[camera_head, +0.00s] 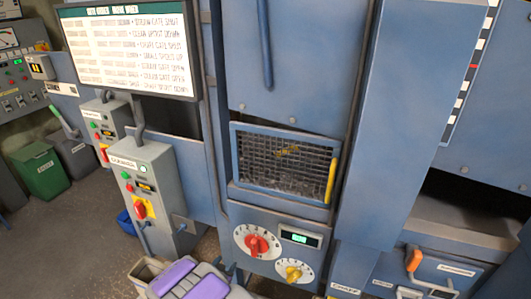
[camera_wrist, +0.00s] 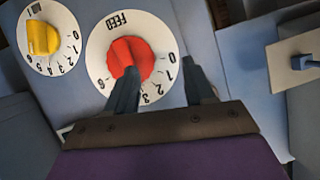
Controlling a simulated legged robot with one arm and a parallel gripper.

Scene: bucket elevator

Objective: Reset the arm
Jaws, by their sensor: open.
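My gripper (camera_wrist: 160,82) is open and empty in the wrist view, with two dark fingers spread apart. One finger overlaps the lower part of the red knob (camera_wrist: 127,52); I cannot tell whether it touches. The other finger is over the right edge of the white FEED dial (camera_wrist: 104,62). In the head view my purple and grey arm (camera_head: 190,280) is low at the bottom, left of the red knob (camera_head: 256,245). The fingertips are hard to make out there.
A yellow knob (camera_head: 293,273) sits right of the red one, under a green display (camera_head: 300,238). A mesh window (camera_head: 283,165) with a yellow handle is above. A grey control box (camera_head: 150,195) stands at the left. Open floor (camera_head: 75,235) lies further left.

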